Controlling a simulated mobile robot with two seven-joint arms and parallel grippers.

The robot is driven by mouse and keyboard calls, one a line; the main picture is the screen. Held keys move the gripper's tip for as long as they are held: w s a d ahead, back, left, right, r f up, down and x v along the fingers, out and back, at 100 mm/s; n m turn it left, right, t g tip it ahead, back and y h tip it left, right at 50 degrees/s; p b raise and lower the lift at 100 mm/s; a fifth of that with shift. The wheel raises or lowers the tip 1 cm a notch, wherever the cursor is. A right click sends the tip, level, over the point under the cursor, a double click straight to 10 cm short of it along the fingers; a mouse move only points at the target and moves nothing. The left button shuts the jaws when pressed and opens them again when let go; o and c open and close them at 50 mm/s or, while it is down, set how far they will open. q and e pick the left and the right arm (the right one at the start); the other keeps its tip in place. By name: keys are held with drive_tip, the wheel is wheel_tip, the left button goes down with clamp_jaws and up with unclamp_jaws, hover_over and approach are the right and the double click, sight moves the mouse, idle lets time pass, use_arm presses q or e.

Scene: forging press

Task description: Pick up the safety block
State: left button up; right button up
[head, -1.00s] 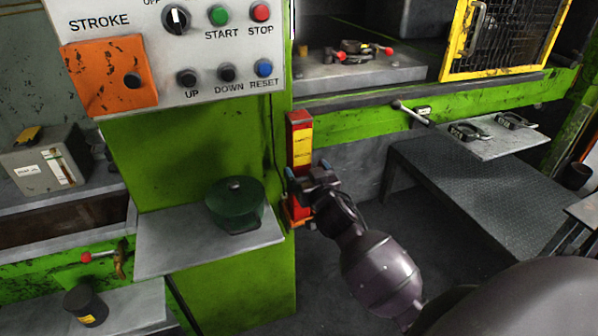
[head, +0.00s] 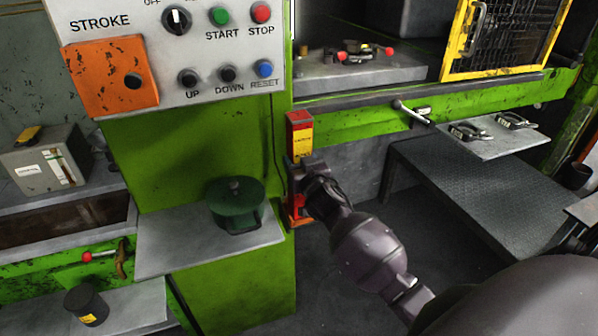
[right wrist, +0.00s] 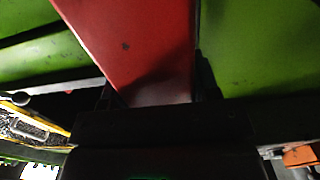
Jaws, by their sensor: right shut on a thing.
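The safety block (head: 300,124) is a red upright bar with a yellow label. It stands against the green press column in the head view, its lower end at an orange bracket (head: 298,217). My right gripper (head: 301,172) is shut on the block's middle and hides part of it. In the right wrist view the red block (right wrist: 135,45) fills the upper middle, between the fingers. I cannot tell whether the block is clear of the bracket. My left gripper is not in view.
A control panel (head: 205,45) is above left. A small shelf (head: 160,245) with a green canister (head: 237,205) juts out left of the block. A grey shelf (head: 490,148) with two handles and a dark step platform (head: 470,200) are at right.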

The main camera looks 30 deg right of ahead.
clamp_jaws()
drive_tip(key=shift+r, duration=0.15)
